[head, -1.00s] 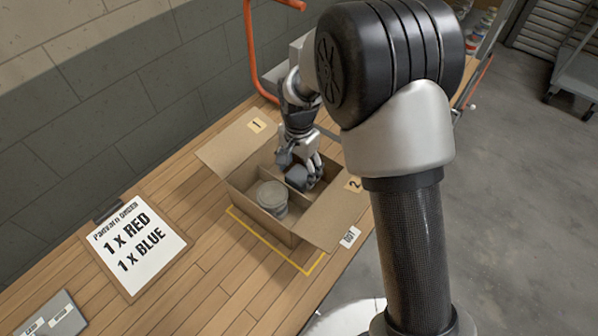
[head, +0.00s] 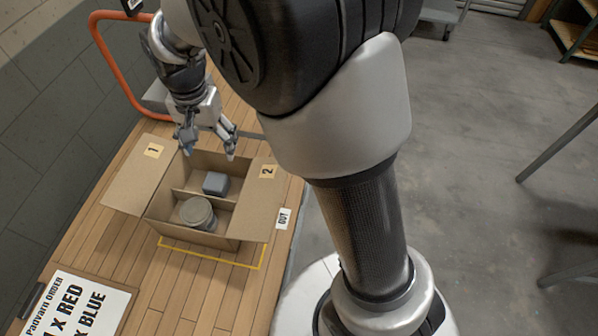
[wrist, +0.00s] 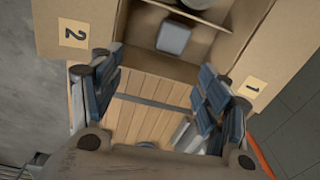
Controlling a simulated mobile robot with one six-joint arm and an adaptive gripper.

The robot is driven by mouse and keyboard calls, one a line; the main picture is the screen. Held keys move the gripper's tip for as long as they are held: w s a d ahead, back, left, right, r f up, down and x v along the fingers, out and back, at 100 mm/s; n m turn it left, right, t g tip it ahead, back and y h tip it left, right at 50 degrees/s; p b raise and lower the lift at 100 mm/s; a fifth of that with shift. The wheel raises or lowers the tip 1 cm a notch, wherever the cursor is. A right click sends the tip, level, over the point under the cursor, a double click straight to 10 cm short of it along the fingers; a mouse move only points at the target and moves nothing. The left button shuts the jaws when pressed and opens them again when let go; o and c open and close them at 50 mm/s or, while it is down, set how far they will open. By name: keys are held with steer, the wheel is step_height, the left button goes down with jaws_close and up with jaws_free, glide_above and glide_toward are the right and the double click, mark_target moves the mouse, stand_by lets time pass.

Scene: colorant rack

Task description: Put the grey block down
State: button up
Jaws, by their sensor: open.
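The grey block (head: 216,183) sits inside the cardboard box (head: 222,241), in the compartment nearer my gripper. It also shows in the wrist view (wrist: 173,37), clear of the fingers. My gripper (head: 209,152) is open and empty, above the table just past the box's far edge. In the wrist view my gripper (wrist: 160,90) has its fingers spread wide with bare table between them. A round grey can (head: 197,213) stands in the other compartment, across a cardboard divider.
The box has open flaps marked 1 (head: 154,150) and 2 (head: 267,171). A yellow outline (head: 213,256) and an order sheet (head: 78,305) reading red and blue lie on the wooden table. An orange tube rail (head: 97,42) stands by the wall.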

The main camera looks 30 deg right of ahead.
steer(key=s+d+r+n+t, duration=0.2)
steer(key=s+d+r+n, duration=0.1)
steer(key=s+d+r, duration=0.55)
steer(key=s+d+r+n+t, duration=0.1)
steer(key=s, duration=0.6)
steer(key=s+d+r+n+t, duration=0.1)
steer(key=s+d+n, duration=0.1)
steer(key=s, duration=0.6)
steer(key=shift+r+n, duration=0.25)
steer(key=shift+n, duration=0.05)
steer(key=shift+d, duration=0.1)
